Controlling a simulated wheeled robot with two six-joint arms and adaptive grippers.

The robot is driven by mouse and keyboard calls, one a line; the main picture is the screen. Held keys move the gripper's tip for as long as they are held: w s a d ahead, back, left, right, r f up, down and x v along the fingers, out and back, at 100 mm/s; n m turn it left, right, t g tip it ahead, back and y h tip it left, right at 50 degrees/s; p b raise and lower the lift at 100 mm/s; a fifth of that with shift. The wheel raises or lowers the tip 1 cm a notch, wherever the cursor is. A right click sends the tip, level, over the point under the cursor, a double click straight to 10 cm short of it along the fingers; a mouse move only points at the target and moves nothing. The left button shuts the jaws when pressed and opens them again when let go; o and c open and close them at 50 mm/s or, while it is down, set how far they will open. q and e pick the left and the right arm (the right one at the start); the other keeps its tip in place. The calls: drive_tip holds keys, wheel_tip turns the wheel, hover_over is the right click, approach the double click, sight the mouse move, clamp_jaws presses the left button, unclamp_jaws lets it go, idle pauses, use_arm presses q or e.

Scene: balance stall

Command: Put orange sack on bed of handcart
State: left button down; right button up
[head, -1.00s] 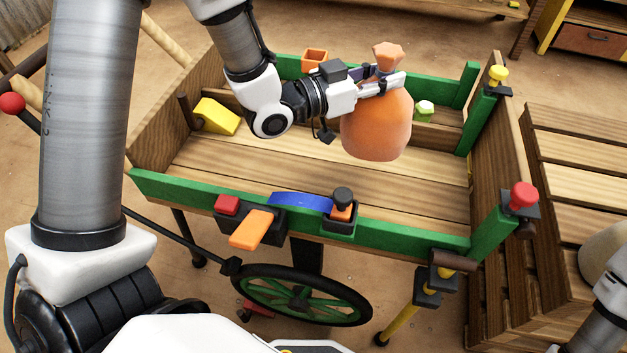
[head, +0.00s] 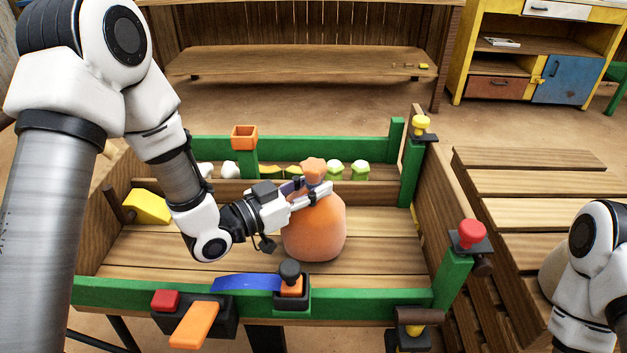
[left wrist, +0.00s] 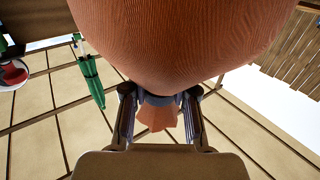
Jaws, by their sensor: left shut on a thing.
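The orange sack (head: 316,228) is round with a tied neck and an orange knot on top. My left gripper (head: 318,190) is shut on its neck, and the sack hangs upright below the fingers. In the left wrist view the sack (left wrist: 180,40) fills the top, with its neck between the fingers (left wrist: 160,108). The handcart bed (head: 385,255) is made of wooden planks with green rails. The sack is over the bed, its bottom at or close to the planks; I cannot tell whether it touches. My right gripper is not in view.
A yellow wedge (head: 148,206) lies at the bed's left. A narrow back compartment holds several pale and green pieces (head: 335,168). The front rail carries an orange lever (head: 194,325) and a black knob (head: 290,270). Posts with yellow (head: 421,122) and red (head: 472,233) knobs stand right.

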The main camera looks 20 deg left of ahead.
use_arm(q)
drive_tip(key=shift+r, duration=0.15)
drive_tip(key=c, duration=1.3)
unclamp_jaws()
drive_tip(key=shift+f, duration=0.25)
drive_tip(key=o, duration=0.4)
drive_tip(key=shift+r, duration=0.1)
drive_tip(key=shift+s+r, duration=0.1)
drive_tip(key=p+v, duration=0.1)
drive_tip(key=v, duration=0.5)
drive_tip(key=shift+s+a+r, duration=0.1)
drive_tip(key=shift+s+a, duration=0.1)
drive_tip(key=shift+a, duration=0.05)
drive_tip(key=shift+s+a+p, duration=0.15)
drive_tip(key=shift+s+p, duration=0.15)
drive_tip(key=shift+s, duration=0.05)
